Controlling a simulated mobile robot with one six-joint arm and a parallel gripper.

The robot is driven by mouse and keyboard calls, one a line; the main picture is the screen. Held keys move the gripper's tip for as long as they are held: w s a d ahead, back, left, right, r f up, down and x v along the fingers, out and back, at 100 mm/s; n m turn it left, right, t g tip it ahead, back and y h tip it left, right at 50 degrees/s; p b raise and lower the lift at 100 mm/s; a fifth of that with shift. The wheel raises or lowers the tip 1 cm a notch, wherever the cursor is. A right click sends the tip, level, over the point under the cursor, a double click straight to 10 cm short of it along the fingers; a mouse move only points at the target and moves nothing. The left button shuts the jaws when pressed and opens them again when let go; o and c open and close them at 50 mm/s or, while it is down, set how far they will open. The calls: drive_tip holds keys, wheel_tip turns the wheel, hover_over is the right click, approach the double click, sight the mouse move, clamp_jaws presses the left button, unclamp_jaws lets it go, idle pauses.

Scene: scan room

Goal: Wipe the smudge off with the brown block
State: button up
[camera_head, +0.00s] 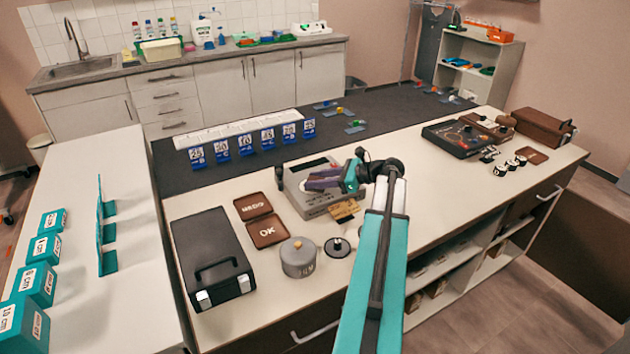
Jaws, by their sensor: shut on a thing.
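My gripper (342,178) is at the end of my teal arm, over the grey device (322,202) on the near counter. It is shut on a dark, brownish-purple long block (321,181), which looks like the brown block; its colour is hard to tell. The block covers part of the device's top. I cannot tell whether it touches that top. The dark display (310,165) of the device shows behind it. I cannot make out a smudge; it may be hidden by the block or gripper. A golden-brown piece (343,211) lies at the device's front right.
A black case (208,250), two brown trays, the nearer marked OK (268,231), and a grey lidded pot (298,258) stand left and in front. Blue number cards (246,142) line the back. A black control box (465,140) stands right, with clear counter between.

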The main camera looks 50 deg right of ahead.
sight(311, 177)
drive_tip(key=shift+f+b, duration=0.6)
drive_tip(key=shift+f, duration=0.15)
idle(0.3)
drive_tip(key=shift+w+d+b, duration=0.3)
drive_tip(key=shift+w+b, duration=0.05)
drive_tip(key=shift+w, duration=0.5)
drive_tip(key=shift+w+d+b, duration=0.25)
drive_tip(key=shift+w+b, duration=0.05)
drive_tip(key=shift+w, duration=0.5)
drive_tip(key=shift+w+d+f+b, duration=0.1)
drive_tip(key=shift+w+d+b, duration=0.25)
drive_tip(key=shift+w, duration=0.5)
drive_tip(key=shift+w+d+b, duration=0.2)
drive_tip(key=shift+w+b, duration=0.1)
drive_tip(key=shift+w, duration=0.5)
drive_tip(key=shift+b, duration=0.3)
drive_tip(key=shift+s+a, duration=0.1)
drive_tip(key=shift+s+a+b, duration=0.25)
drive_tip(key=shift+s, duration=0.55)
drive_tip(key=shift+s+a+b, duration=0.2)
drive_tip(key=shift+s+b, duration=0.05)
drive_tip(key=shift+s, duration=0.5)
